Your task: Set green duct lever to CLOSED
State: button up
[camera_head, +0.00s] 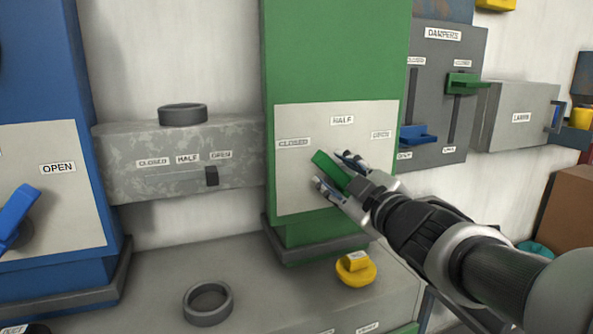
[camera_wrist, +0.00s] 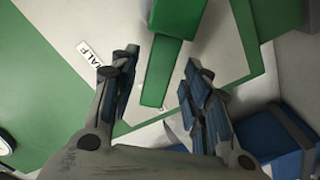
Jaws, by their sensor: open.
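The green duct lever (camera_head: 325,163) is on the pale plate (camera_head: 300,195) of the green duct. In the head view its visible end points up and left, between the CLOSED label (camera_head: 293,143) and the HALF label (camera_head: 342,121). The OPEN label (camera_head: 381,135) is at the plate's right. My gripper (camera_head: 337,171) is open with its fingers on either side of the lever. The wrist view shows the lever (camera_wrist: 161,72) between the fingertips (camera_wrist: 160,75), with a gap on both sides. My gripper hides the lever's lower part.
A grey slider box (camera_head: 180,160) and a blue lever (camera_head: 17,215) are left. The DAMPERS panel (camera_head: 432,120) with green and blue handles is right. A yellow knob (camera_head: 355,270) and a dark ring (camera_head: 208,303) are on the grey surface below.

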jog(key=v, duration=0.9)
jog(key=shift+r, duration=0.1)
jog(key=s+d+f+m+g+h+b, duration=0.1)
jog(key=s+d+f+m+h+b, duration=0.15)
jog(key=f, duration=0.25)
jog(key=s+d+f+m+g+h+b, duration=0.1)
jog(key=d+f+m+g+h+b, duration=0.1)
jog(key=d+f+m+h, duration=0.3)
jog(key=s+f+m+g+h+b, duration=0.1)
jog(key=s+f+m+b, duration=0.15)
jog(key=f, duration=0.35)
jog(key=s+a+f+m+g+y+b, duration=0.1)
jog(key=s+a+f+g+b, duration=0.1)
jog(key=s+f, duration=0.6)
jog(key=s+a+f+m+g+y+b, duration=0.1)
jog(key=s+a+f+g+y+b, duration=0.1)
jog(key=s+a+f+g, duration=0.3)
jog(key=s+f+g+b, duration=0.1)
jog(key=s+f, duration=0.3)
jog(key=f, duration=0.2)
jog(key=shift+s+m+g, duration=0.2)
jog(key=shift+m+g, duration=0.1)
jog(key=shift+m, duration=0.1)
